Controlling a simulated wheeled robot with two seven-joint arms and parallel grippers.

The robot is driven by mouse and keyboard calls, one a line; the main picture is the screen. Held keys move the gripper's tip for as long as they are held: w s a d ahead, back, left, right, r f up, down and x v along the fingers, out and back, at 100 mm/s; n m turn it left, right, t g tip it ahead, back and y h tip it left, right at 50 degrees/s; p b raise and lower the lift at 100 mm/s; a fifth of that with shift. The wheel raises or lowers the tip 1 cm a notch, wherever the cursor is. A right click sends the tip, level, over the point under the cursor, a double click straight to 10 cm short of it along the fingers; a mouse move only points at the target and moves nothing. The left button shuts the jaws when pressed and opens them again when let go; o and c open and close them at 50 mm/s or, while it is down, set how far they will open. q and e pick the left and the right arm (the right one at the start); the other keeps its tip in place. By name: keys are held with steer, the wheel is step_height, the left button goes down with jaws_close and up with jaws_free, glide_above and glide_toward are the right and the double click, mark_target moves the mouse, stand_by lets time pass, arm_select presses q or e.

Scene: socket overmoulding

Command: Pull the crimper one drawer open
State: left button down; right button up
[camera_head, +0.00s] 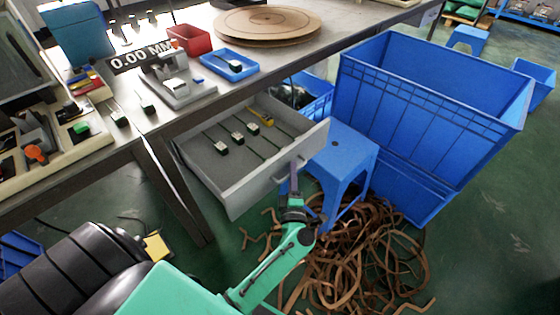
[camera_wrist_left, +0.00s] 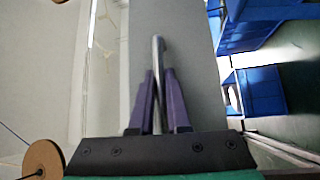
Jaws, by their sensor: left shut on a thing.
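The grey drawer (camera_head: 252,190) under the workbench stands pulled out, and its inside shows from above. Several small dark-and-white plugs with thin leads and a yellow item (camera_head: 261,117) lie in it. My left gripper (camera_head: 294,171) is at the drawer's front, with its purple fingers around the bar handle (camera_wrist_left: 158,50). In the left wrist view the gripper (camera_wrist_left: 159,78) is shut on this metal handle, and the pale drawer front (camera_wrist_left: 190,60) lies behind it. Part of the handle is hidden by the fingers in the head view. My right gripper is not in view.
A blue stool (camera_head: 345,150) stands close to the drawer's right front corner. A large blue crate (camera_head: 430,100) is behind it. Brown strips (camera_head: 370,255) are heaped on the floor beside my left arm. The workbench (camera_head: 225,92) carries a grey device, a blue tray and round boards.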

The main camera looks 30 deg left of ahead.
arm_select(q)
steer(key=shift+s+d, duration=0.25)
steer(key=shift+d, duration=0.6)
steer(key=c, duration=0.9)
jaws_free()
steer(key=v, duration=1.4)
steer(key=shift+s+d+f+p, duration=0.1)
steer(key=shift+s+p, duration=0.2)
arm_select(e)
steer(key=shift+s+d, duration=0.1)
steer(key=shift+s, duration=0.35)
